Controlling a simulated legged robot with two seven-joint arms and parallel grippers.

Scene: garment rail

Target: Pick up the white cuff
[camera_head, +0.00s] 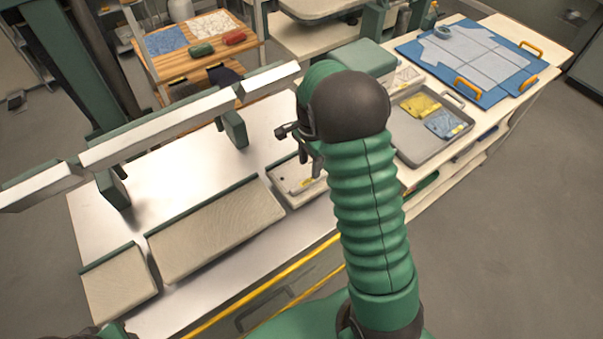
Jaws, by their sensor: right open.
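I cannot make out for sure which thing is the white cuff. A long white segmented rail (160,128) runs across the left on green supports above the metal table. A small shallow tray (297,182) with a pale piece and a yellow mark lies just below my right gripper. My right gripper (302,150) is small and dark in this view, open, over the table near that tray; its far side is partly hidden by my green arm. Nothing shows between its fingers. My left gripper is not in view.
Beige pads (215,235) lie along the table's front. To the right are a grey tray (412,152) with yellow and blue cloths, a green box (362,58) and a blue board (480,50) with orange handles. Bare metal shows between the rail and pads.

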